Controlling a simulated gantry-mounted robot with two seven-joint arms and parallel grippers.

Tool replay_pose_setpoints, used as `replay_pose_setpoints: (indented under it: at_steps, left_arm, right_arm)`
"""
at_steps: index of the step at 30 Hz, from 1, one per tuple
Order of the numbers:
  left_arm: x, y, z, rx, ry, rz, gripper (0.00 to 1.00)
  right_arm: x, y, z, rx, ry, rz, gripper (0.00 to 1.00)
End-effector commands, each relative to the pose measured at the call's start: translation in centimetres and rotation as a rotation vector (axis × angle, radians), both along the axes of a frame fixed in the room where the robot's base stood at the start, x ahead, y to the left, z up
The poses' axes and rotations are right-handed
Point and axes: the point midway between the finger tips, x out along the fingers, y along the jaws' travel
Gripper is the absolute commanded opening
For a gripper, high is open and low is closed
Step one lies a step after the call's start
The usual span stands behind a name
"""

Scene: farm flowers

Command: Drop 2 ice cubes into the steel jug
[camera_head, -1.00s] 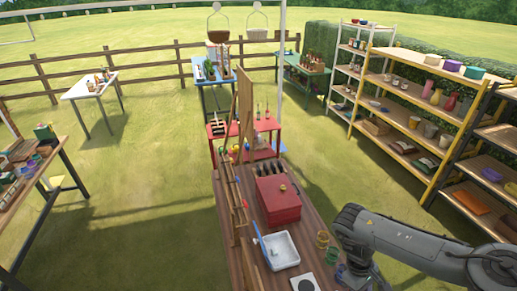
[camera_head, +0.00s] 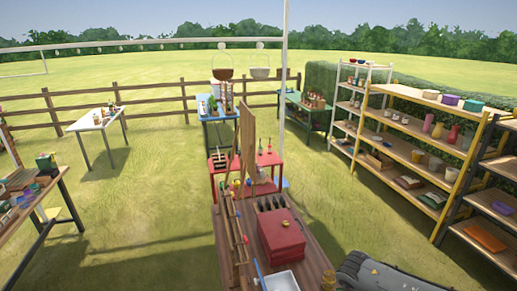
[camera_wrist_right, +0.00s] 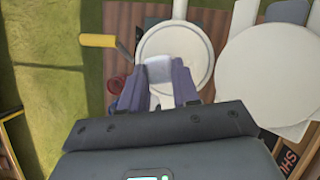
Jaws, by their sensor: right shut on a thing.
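In the right wrist view my right gripper (camera_wrist_right: 158,84) is shut on a small pale, bluish-white block, which looks like an ice cube (camera_wrist_right: 158,67). The cube is over or in front of a round, pale vessel (camera_wrist_right: 204,52) with a rim and a part like a handle at the top. I cannot tell for sure whether this is the steel jug, or how high above it the cube is. In the head view only part of my right arm shows at the lower right. My left gripper is in neither current view.
A large white disc (camera_wrist_right: 268,75) lies right of the vessel. In the head view a red box (camera_head: 281,240) and a white tray (camera_head: 283,281) are on the wooden table.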

Motion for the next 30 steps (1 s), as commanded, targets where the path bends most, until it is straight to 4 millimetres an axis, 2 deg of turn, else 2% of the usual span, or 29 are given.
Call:
replay_pose_setpoints:
  at_steps: [2,3,8,20,23,30]
  left_arm:
    - [0.0,0.0,0.1,0.0,-0.001,0.0,0.33]
    - [0.0,0.0,0.1,0.0,-0.001,0.001,0.33]
    - [0.0,-0.1,0.1,-0.003,-0.001,0.002,0.33]
    - [0.0,-0.3,0.1,-0.014,-0.001,0.009,0.33]
    - [0.0,-0.3,0.0,-0.014,-0.001,0.009,0.33]
    - [0.0,-0.2,-0.4,-0.009,-0.002,0.006,0.33]
  right_arm:
    - [0.0,0.0,0.0,0.0,0.0,0.0,0.02]
    - [0.0,0.0,0.0,0.0,0.0,0.0,0.37]
    - [0.0,0.0,0.0,0.0,0.0,0.0,0.6]
    - [0.2,0.1,0.5,0.0,-0.001,0.001,0.6]
    - [0.6,0.4,1.5,-0.001,-0.003,0.003,0.6]
    - [2.0,1.1,5.2,-0.003,-0.004,0.003,0.6]
